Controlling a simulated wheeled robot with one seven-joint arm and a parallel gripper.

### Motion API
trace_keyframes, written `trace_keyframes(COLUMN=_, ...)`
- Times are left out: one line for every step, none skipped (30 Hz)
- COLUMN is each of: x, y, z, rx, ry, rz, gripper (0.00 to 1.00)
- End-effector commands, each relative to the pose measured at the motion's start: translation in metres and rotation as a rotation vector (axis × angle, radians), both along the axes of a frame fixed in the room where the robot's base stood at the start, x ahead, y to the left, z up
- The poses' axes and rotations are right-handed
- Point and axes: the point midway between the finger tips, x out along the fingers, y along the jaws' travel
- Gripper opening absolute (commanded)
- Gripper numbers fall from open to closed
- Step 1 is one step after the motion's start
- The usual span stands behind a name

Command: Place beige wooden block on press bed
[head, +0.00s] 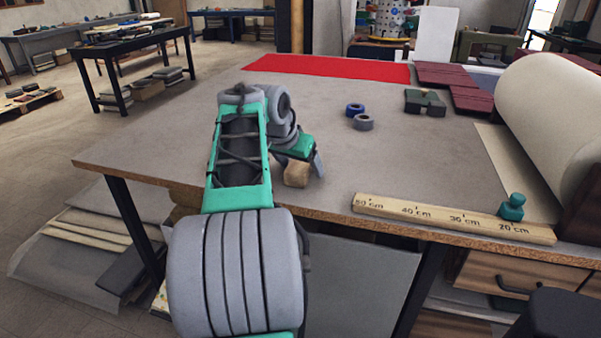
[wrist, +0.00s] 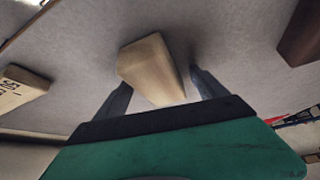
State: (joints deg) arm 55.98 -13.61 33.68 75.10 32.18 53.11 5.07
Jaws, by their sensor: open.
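The beige wooden block (head: 296,174) sits on the table near its front edge, under my gripper (head: 307,168). In the wrist view the block (wrist: 152,68) lies between the two spread fingers of my gripper (wrist: 160,80), with visible gaps to both. My gripper is open and holds nothing. In the head view my gripper partly covers the block. A low dark green device (head: 425,102) with a notched top stands toward the back right of the table; it may be the press, and its bed cannot be made out clearly.
A blue ring (head: 355,110) and a grey ring (head: 363,122) lie mid-table. A wooden ruler (head: 455,218) and a green knobbed piece (head: 512,207) are at the front right. Red cloth (head: 330,68) covers the back. The left tabletop is clear.

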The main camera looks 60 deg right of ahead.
Motion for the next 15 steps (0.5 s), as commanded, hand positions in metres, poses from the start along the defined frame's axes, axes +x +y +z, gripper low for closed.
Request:
trace_keyframes(x=0.0001, y=-0.0005, z=0.0003, rx=-0.001, ry=-0.001, rz=0.000, gripper=0.82)
trace_keyframes(x=0.0002, y=-0.0004, z=0.0006, rx=-0.001, ry=-0.001, rz=0.000, gripper=0.82)
trace_keyframes(x=0.0003, y=-0.0003, z=0.0009, rx=-0.001, ry=-0.001, rz=0.001, gripper=0.82)
trace_keyframes(x=0.0003, y=-0.0003, z=0.0009, rx=-0.001, ry=-0.001, rz=0.001, gripper=0.82)
trace_keyframes(x=0.0004, y=-0.0003, z=0.0009, rx=-0.001, ry=-0.001, rz=0.001, gripper=0.82)
trace_keyframes(x=0.0004, y=-0.0002, z=0.0010, rx=-0.001, ry=-0.001, rz=0.001, gripper=0.80)
trace_keyframes(x=0.0004, y=-0.0001, z=0.0009, rx=-0.001, ry=-0.001, rz=0.001, gripper=0.77)
trace_keyframes(x=0.0005, y=-0.0001, z=0.0009, rx=-0.001, ry=-0.001, rz=0.001, gripper=0.75)
trace_keyframes(x=0.0005, y=-0.0001, z=0.0009, rx=-0.001, ry=-0.001, rz=0.001, gripper=0.71)
trace_keyframes(x=0.0005, y=-0.0001, z=0.0010, rx=-0.001, ry=-0.001, rz=0.001, gripper=0.69)
trace_keyframes(x=0.0005, y=-0.0001, z=0.0010, rx=-0.001, ry=-0.001, rz=0.001, gripper=0.67)
trace_keyframes(x=0.0005, y=-0.0001, z=0.0010, rx=-0.001, ry=-0.001, rz=0.001, gripper=0.63)
trace_keyframes(x=0.0005, y=-0.0001, z=0.0010, rx=-0.001, ry=-0.001, rz=0.001, gripper=0.61)
trace_keyframes(x=0.0006, y=-0.0001, z=0.0010, rx=-0.001, ry=-0.001, rz=0.001, gripper=0.58)
trace_keyframes(x=0.0006, y=0.0000, z=0.0011, rx=-0.001, ry=-0.001, rz=0.001, gripper=0.55)
